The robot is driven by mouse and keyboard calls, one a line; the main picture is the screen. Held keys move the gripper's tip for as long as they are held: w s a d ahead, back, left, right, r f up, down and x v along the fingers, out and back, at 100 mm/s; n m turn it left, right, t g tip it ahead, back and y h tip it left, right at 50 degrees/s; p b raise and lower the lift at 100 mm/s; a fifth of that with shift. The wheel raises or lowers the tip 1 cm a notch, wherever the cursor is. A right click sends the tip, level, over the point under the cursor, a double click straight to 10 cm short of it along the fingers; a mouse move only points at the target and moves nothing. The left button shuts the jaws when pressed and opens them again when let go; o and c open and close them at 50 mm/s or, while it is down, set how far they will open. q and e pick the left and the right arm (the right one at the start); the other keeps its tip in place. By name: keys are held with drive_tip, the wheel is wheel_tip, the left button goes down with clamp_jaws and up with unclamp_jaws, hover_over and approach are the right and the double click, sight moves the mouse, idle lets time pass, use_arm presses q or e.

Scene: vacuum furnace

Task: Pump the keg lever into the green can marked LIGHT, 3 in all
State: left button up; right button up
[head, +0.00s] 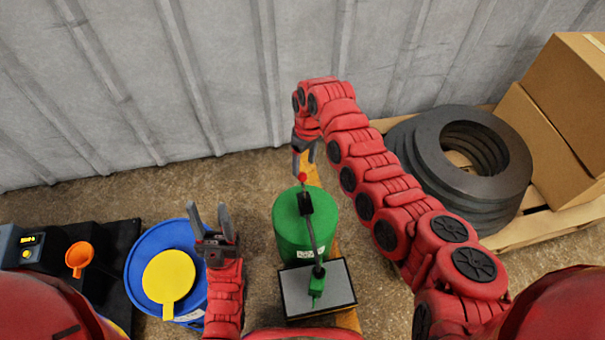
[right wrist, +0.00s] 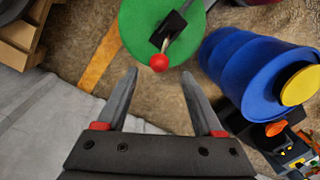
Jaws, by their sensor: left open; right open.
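A green keg (head: 291,225) stands upright in the middle of the head view, with a white label low on its front, too small to read. A black pump block (head: 306,204) on its top carries a lever with a red knob (head: 302,177). A dark rod runs from the block to a small green part (head: 317,286) over a grey-topped platform (head: 297,291); I cannot tell whether this part is the LIGHT can. My right gripper (head: 303,168) is open just behind the knob. In the right wrist view, the knob (right wrist: 159,62) appears between the open fingertips, not gripped. My left gripper (head: 208,212) is open and empty, left of the keg.
A blue drum (head: 142,262) with a yellow disc (head: 168,277) stands left of my left gripper. Black rings (head: 490,165) and cardboard boxes (head: 545,130) lie on a pallet at right. A corrugated wall (head: 230,70) closes the back.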

sight(302, 174)
drive_tip(key=f, duration=0.5)
drive_tip(key=shift+s+a+f+b, duration=0.15)
drive_tip(key=shift+a+b, duration=0.05)
drive_tip(key=shift+b, duration=0.2)
clamp_jaws()
idle(1.0)
